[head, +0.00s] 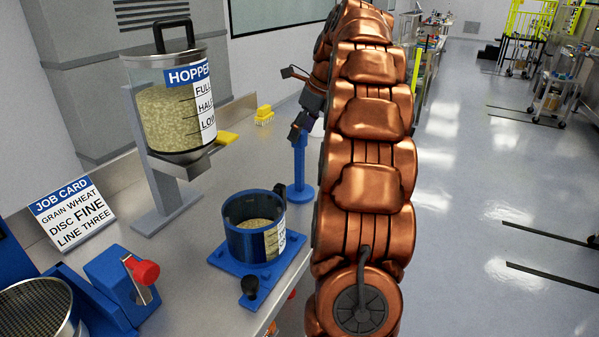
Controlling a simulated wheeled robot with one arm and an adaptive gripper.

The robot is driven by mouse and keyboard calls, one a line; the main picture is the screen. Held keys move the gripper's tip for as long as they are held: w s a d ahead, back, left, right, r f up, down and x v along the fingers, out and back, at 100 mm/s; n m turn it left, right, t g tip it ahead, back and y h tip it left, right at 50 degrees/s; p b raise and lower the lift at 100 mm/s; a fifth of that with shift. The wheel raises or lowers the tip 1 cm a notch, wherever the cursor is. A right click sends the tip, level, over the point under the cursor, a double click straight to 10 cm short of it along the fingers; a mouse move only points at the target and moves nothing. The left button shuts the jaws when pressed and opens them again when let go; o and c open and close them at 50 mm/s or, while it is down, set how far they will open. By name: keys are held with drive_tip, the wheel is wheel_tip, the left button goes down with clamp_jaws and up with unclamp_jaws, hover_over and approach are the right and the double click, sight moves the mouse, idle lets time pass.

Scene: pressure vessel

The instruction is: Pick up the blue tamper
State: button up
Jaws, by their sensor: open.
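The blue tamper (299,168) stands upright on the steel bench, with a slim post on a round, wider foot. It is right of the hopper and partly beside my copper-coloured arm. My gripper (289,103) is at the upper end of the tamper, its fingers spread apart, one high and one low. The lower finger overlaps the tamper's top in the picture. I cannot tell whether they touch. Nothing shows between the fingers.
A hopper (174,120) of grain stands on the bench at left. A blue pot (238,240) holding grain sits on a blue plate nearer. A job card (72,215) and a red-knobbed lever (144,272) are at lower left. My arm hides the bench's right side.

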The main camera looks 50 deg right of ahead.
drive_tip(key=shift+x, duration=1.05)
clamp_jaws()
